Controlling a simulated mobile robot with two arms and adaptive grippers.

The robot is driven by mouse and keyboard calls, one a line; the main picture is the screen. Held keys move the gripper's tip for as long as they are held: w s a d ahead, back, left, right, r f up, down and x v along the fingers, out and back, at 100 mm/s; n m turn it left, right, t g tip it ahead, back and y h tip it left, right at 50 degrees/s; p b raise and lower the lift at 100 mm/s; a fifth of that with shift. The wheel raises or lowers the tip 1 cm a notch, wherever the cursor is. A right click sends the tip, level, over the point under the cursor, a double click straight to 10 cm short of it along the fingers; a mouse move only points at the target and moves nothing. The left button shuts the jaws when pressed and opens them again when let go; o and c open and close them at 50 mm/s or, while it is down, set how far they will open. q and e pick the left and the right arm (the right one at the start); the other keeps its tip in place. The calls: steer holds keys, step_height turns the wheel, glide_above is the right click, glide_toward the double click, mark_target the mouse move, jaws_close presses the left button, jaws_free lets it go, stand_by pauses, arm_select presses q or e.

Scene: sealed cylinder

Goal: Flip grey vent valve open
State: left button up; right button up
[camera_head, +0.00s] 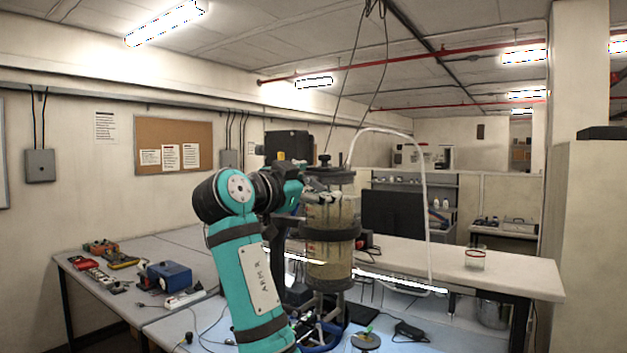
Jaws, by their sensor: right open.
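The sealed cylinder (331,262) is a clear, yellowish vessel with dark bands, standing upright at the middle of the view. Its lid (334,174) carries a dark knob (324,159) and small fittings. I cannot make out the grey vent valve among them; it is too small or hidden by my arm. My right gripper (326,197) is at the cylinder's upper left, just below the lid, with its fingers in front of the vessel. It is open. I cannot tell whether it touches anything. My left gripper is not in view.
A white hose (424,200) arcs from the lid down to the right. A dark monitor (393,215) stands behind the cylinder. A glass beaker (474,259) stands on the right bench (525,277). Tools and a blue box (169,275) lie on the left bench.

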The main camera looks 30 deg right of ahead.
steer(key=shift+c, duration=0.3)
steer(key=c, duration=1.1)
steer(key=n+b, duration=0.1)
steer(key=n, duration=0.1)
steer(key=shift+r+n, duration=0.15)
steer(key=shift+n, duration=0.25)
steer(key=n, duration=0.2)
steer(key=shift+r+n, duration=0.35)
steer(key=shift+n, duration=0.05)
steer(key=o, duration=1.2)
steer(key=shift+c, duration=0.2)
steer(key=shift+a, duration=0.15)
